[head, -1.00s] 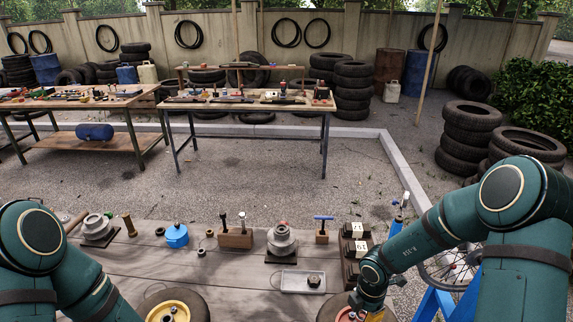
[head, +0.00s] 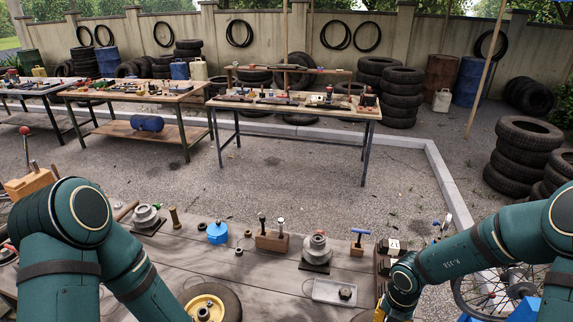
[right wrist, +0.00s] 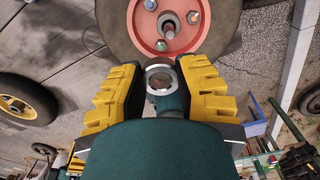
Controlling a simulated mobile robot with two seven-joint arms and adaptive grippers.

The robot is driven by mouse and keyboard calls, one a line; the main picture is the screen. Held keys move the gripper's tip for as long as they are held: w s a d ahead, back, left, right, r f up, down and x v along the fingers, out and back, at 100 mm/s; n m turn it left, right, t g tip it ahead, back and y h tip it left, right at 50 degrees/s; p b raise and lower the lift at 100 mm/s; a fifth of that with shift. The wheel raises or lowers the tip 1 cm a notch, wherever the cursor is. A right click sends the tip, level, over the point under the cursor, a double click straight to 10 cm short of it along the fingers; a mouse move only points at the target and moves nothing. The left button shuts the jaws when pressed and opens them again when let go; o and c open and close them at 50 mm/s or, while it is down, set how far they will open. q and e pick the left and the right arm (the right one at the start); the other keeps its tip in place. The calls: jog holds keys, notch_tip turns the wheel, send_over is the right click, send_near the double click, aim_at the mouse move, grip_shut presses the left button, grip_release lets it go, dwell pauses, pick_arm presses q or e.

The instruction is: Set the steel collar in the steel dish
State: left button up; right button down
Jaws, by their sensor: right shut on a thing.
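My right gripper (right wrist: 160,82) is shut on the steel collar (right wrist: 160,74), a bright ring between the yellow fingers in the right wrist view. Behind the collar in that view is a red wheel hub (right wrist: 150,20) with a stud at its middle; I cannot tell the gap between them. In the head view my right gripper's yellow part (head: 379,314) is cut by the bottom edge. The steel dish (head: 324,289) is a shallow rectangular tray on the bench, left of my right gripper, with a dark nut (head: 345,293) in it. My left gripper is out of view.
Dark numbered blocks (head: 387,265) are near my right forearm. A yellow-hubbed wheel (head: 205,307) lies left of the dish.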

jog(key=a+f+n+b, duration=0.1)
jog(key=a+n+b, duration=0.1)
jog(key=n, duration=0.8)
jog(key=a+f+n+b, duration=0.1)
jog(key=a+n+b, duration=0.1)
jog(key=n, duration=0.9)
jog(key=a+n+b, duration=0.2)
jog(key=n, duration=0.8)
jog(key=shift+s+a+f, duration=0.1)
jog(key=shift+f, duration=0.3)
jog(key=n, duration=0.3)
jog(key=a+n+b, duration=0.1)
jog(key=n, duration=0.1)
jog(key=shift+f+n, duration=0.2)
jog(key=shift+n, duration=0.2)
jog(key=n, duration=0.3)
jog(key=n+b, duration=0.1)
jog(key=shift+s+a+f+n, duration=0.1)
jog(key=shift+a+n, duration=0.2)
jog(key=shift+a, duration=0.15)
